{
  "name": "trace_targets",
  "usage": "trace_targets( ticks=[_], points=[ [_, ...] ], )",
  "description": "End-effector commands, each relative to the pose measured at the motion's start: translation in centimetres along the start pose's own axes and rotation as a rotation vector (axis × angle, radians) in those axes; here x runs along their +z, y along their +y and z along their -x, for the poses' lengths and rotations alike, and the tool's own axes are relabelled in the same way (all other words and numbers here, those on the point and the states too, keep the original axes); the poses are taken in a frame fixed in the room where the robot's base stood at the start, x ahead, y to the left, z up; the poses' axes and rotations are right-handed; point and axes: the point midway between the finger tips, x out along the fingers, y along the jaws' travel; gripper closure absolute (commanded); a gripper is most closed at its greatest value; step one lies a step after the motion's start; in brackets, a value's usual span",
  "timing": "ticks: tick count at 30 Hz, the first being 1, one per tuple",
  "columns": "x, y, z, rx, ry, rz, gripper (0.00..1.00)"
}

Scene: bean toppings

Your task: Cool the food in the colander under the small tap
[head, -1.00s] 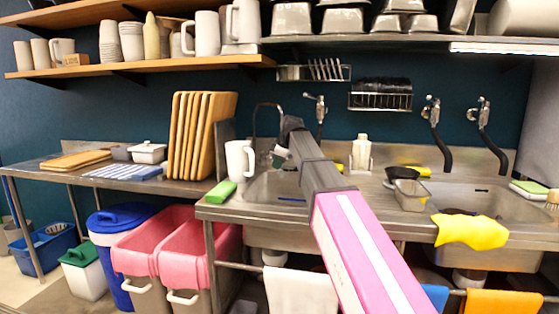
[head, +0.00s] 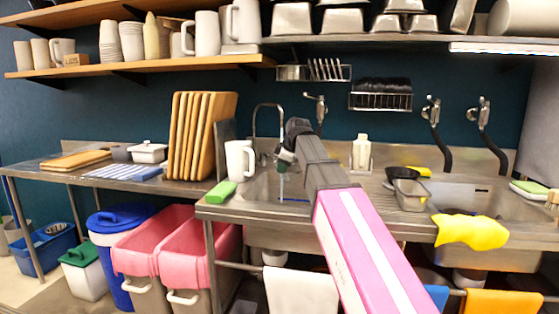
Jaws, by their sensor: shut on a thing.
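The small tap (head: 268,106) rises in a thin arch behind the left sink basin (head: 262,188). My gripper (head: 285,158) is at the tap, in front of its lower part, and appears shut on it; my own wrist hides the exact grip. A thin pale stream, which looks like water, falls below my gripper into the basin. A grey metal container (head: 410,195) stands on the ledge between the basins, right of my arm; it may be the colander. I cannot make out holes or food in it.
A white jug (head: 240,160) and a green sponge (head: 220,193) stand left of the basin. A soap bottle (head: 361,151) stands behind it. A yellow cloth (head: 470,231) hangs over the right sink's front. Tall cutting boards (head: 201,135) stand farther left.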

Motion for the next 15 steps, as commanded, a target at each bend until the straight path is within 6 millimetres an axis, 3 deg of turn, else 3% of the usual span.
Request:
trace_targets(
  ticks=[15],
  points=[
    [-0.02,-0.05,0.37,0.002,0.001,0.0,1.0]
  ],
)
